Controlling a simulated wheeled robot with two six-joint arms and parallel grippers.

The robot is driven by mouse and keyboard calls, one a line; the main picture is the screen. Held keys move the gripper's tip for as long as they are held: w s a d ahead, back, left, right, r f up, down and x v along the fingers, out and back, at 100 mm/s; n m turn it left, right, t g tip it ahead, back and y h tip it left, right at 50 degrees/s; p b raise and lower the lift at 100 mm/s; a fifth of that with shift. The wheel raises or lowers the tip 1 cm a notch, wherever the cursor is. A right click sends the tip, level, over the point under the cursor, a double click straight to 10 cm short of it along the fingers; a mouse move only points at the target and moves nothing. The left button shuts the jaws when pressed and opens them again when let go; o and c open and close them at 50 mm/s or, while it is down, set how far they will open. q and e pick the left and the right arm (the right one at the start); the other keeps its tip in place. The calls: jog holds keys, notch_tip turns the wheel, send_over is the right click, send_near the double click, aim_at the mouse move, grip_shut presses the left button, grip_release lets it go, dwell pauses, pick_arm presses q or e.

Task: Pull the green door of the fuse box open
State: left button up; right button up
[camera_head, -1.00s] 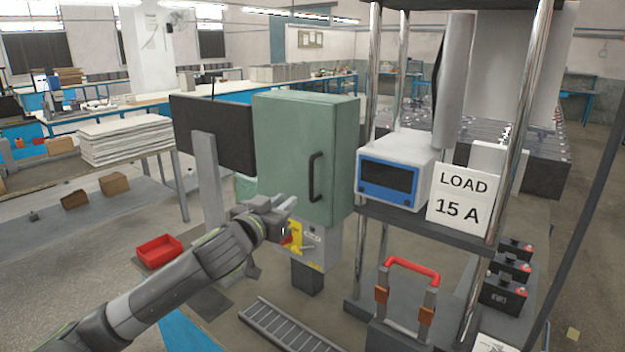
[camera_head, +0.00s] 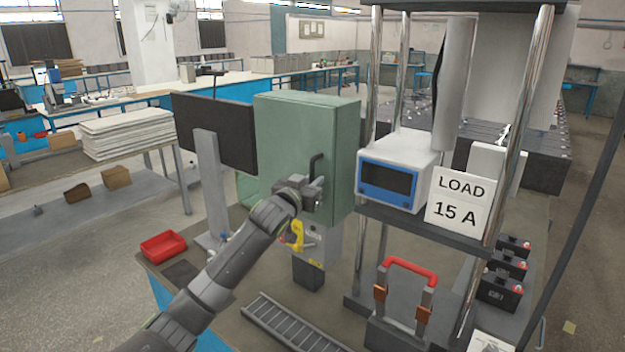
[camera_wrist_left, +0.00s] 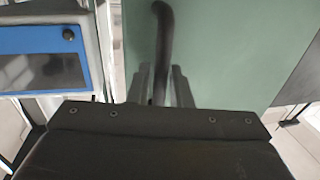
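The green door (camera_head: 285,140) of the fuse box is closed, flush with the box's front. Its dark bar handle (camera_head: 317,166) stands upright near the door's right edge; its lower part is hidden behind my left gripper (camera_head: 316,190). In the left wrist view, the handle (camera_wrist_left: 163,45) runs down between the two fingers of my left gripper (camera_wrist_left: 161,80), with a finger on each side and what looks like a narrow gap. The fingers look open around the bar, not clamped on it. My right gripper is not in view.
A grey box with a yellow lever (camera_head: 296,236) sits below the door. A blue-fronted meter (camera_head: 388,180) and a LOAD 15 A sign (camera_head: 459,205) stand on a rack at right. A dark panel (camera_head: 218,130) is at left, a red tray (camera_head: 163,246) lower left.

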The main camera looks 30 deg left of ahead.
pick_arm(q)
jog(key=shift+w, duration=0.15)
grip_shut()
jog(key=shift+a, duration=0.1)
dwell(0.3)
